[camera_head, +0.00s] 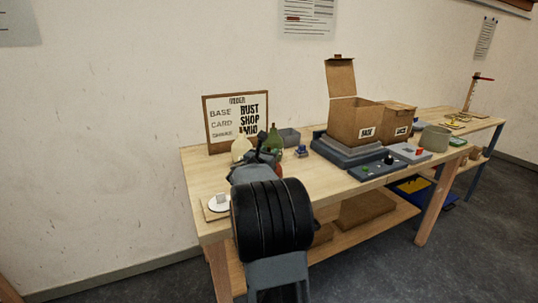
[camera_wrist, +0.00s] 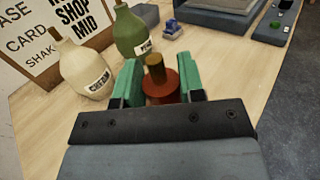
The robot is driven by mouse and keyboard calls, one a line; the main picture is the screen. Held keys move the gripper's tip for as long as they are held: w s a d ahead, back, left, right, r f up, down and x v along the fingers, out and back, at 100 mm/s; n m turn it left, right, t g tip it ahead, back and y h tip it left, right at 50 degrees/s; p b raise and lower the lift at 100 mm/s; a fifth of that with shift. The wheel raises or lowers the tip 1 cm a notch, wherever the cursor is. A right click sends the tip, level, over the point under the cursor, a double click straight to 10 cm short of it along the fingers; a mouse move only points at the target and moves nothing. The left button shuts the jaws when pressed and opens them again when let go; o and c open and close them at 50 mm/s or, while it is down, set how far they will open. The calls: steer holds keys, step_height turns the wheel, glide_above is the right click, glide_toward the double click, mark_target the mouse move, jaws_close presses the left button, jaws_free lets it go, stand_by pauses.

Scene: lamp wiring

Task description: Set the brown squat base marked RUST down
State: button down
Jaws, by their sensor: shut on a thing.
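The brown squat base (camera_wrist: 160,90), with a narrow brown neck on top, is between the green fingers of my gripper (camera_wrist: 160,73) in the wrist view. The gripper is shut on it. Its RUST mark does not show. I cannot tell whether its underside touches the wooden table (camera_wrist: 210,95) or is held just above it. In the head view my gripper (camera_head: 267,158) is over the left part of the table, in front of the order board (camera_head: 236,121), and my arm hides most of the base.
A cream bottle (camera_wrist: 82,70) and a green bottle (camera_wrist: 131,33) stand just left of and behind the base. A small blue item (camera_wrist: 172,29) lies beyond. An open cardboard box (camera_head: 355,120) stands on a grey platform to the right. Bare tabletop lies right of the base.

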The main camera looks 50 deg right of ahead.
steer(key=shift+r, duration=0.1)
steer(key=c, duration=0.7)
jaws_free()
steer(key=shift+f, duration=0.2)
